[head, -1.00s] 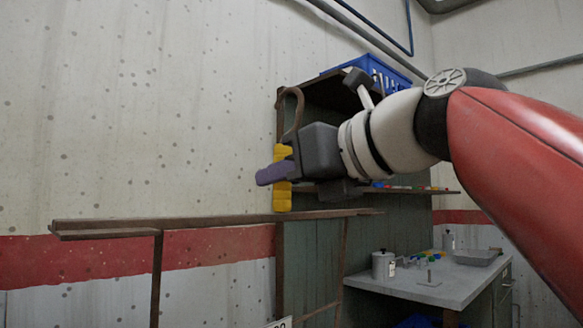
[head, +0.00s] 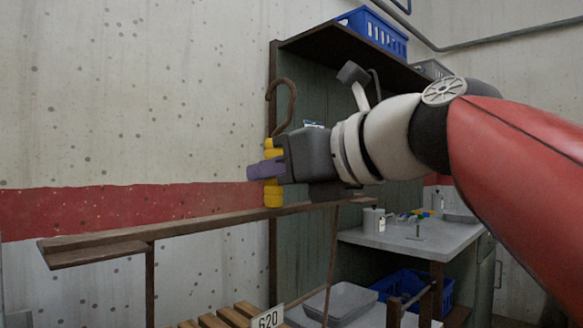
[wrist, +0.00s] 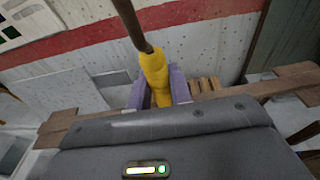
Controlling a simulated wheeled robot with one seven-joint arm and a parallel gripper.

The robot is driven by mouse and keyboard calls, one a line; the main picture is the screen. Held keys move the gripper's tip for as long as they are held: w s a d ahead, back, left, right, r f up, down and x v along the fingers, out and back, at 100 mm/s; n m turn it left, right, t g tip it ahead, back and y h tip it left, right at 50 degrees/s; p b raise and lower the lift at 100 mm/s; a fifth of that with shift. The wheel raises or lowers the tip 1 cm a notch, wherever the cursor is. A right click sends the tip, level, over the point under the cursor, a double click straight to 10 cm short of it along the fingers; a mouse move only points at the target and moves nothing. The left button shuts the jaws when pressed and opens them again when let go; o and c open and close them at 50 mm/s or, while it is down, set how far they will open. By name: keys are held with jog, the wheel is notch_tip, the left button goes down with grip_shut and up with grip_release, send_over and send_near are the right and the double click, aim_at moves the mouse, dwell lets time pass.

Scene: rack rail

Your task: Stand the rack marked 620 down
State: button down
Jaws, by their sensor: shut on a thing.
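My gripper (head: 262,170), with purple fingers, is shut on a yellow grip (head: 273,192) topped by a brown hook (head: 282,95). The grip rises from a long brown wooden bar (head: 200,226), with thin posts running down from it. Below, wooden slats (head: 238,316) and a white plate marked 620 (head: 268,318) show at the bottom edge; these look like one rack, hanging upright from my grip. Its lower part is cut off, so what lies under it is hidden. In the wrist view, the yellow grip (wrist: 155,75) sits between the purple fingers.
A green cabinet (head: 300,90) stands behind, with a blue basket (head: 372,32) on top. A grey worktop (head: 415,240) with small items stands right of it. Lower right are a grey tray (head: 345,302) and blue crate (head: 412,288).

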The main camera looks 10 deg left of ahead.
jog(key=shift+f, duration=0.15)
dwell(0.4)
grip_release()
jog(key=shift+f, duration=0.1)
dwell(0.6)
dwell(0.7)
jog(key=f+b+v, duration=0.1)
jog(key=f+v, duration=0.1)
jog(key=v, duration=0.9)
jog(key=shift+s+d, duration=0.3)
jog(key=shift+d, duration=0.05)
dwell(1.0)
dwell(0.5)
